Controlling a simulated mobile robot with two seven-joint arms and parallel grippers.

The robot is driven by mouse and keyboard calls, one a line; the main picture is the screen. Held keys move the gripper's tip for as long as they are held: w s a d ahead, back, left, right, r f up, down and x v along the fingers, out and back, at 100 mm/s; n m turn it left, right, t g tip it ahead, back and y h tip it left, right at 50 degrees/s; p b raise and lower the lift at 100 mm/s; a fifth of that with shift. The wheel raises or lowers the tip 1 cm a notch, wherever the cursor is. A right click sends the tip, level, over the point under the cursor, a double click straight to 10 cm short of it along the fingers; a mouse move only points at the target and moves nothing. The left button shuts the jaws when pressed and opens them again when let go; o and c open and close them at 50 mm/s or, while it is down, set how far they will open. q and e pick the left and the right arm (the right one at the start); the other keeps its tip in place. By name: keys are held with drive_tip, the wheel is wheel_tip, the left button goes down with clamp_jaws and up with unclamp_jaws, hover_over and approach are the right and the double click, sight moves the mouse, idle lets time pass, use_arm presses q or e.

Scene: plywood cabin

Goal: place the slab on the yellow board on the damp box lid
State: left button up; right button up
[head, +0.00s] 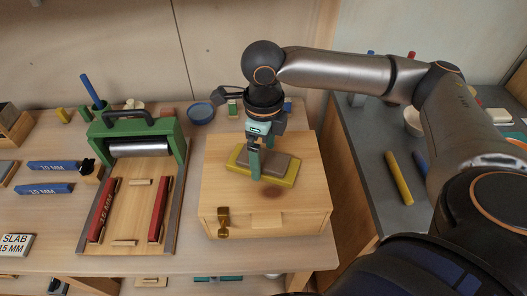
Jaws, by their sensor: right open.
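A greyish-brown slab (279,164) lies on a yellow board (291,181). The board rests on the lid of the wooden damp box (222,182), which is closed and has a brass latch (223,221) at the front. My right gripper (255,170) points down over the left part of the slab and board. It is open, and its fingers hide part of the slab. I cannot tell whether the fingers touch the slab. My left gripper is not in view.
A slab roller (147,147) with a green frame and red side strips stands left of the box. A blue bowl (201,112) sits behind. Blue bars (45,189) lie at the left. A grey counter (370,160) with a yellow rod (399,178) is on the right.

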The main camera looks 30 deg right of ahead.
sight(263, 159)
wheel_tip(263, 159, up, 12)
drive_tip(key=p, duration=0.1)
idle(0.8)
